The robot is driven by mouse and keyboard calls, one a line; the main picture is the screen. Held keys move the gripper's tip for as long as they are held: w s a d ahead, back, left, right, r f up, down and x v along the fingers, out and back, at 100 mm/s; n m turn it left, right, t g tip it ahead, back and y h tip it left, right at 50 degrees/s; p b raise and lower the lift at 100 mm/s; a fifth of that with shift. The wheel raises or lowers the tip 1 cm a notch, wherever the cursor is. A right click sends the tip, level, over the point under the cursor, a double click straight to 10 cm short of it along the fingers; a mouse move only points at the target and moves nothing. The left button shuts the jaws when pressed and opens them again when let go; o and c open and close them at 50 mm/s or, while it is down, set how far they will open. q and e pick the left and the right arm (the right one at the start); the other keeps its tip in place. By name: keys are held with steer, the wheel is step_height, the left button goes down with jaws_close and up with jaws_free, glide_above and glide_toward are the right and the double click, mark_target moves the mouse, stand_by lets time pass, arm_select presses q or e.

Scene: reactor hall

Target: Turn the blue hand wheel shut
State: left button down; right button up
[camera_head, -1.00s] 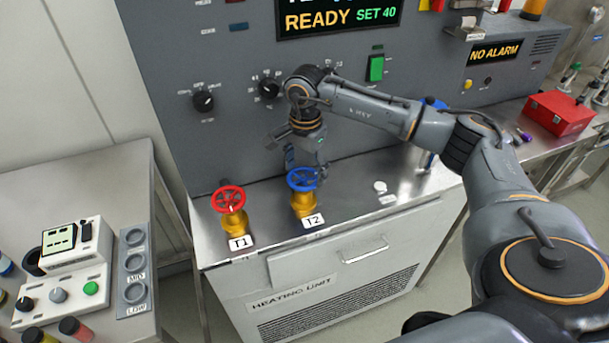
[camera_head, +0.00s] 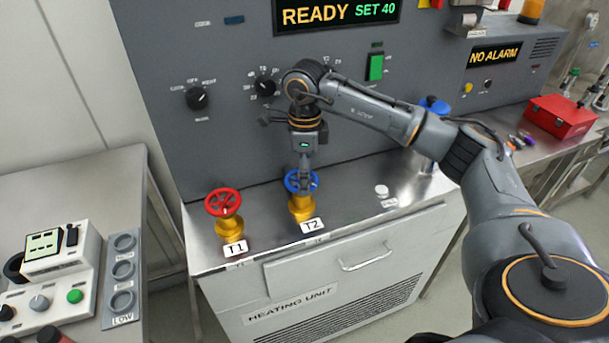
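The blue hand wheel (camera_head: 301,182) sits on a brass valve body (camera_head: 302,207) behind the T2 label (camera_head: 312,225), on the steel top of the heating unit. My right gripper (camera_head: 304,183) comes down from above, and its fingertips are at the blue wheel. The fingers look close together, but I cannot tell whether they grip the wheel or only stand over it. Part of the wheel's middle is hidden behind the fingers. My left gripper is not in view.
A red hand wheel (camera_head: 223,202) with the T1 label (camera_head: 236,249) stands just left of the blue one. The grey panel (camera_head: 230,130) with black knobs rises close behind. A small white knob (camera_head: 382,191) is to the right. A red box (camera_head: 560,116) lies far right.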

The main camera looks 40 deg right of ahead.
steer(key=m, duration=0.2)
steer(key=m+b, duration=0.1)
steer(key=m, duration=0.2)
steer(key=shift+s+a+m, duration=0.15)
steer(key=shift+m, duration=0.15)
stand_by(0.4)
steer(key=o, duration=1.2)
steer(key=shift+c, duration=0.2)
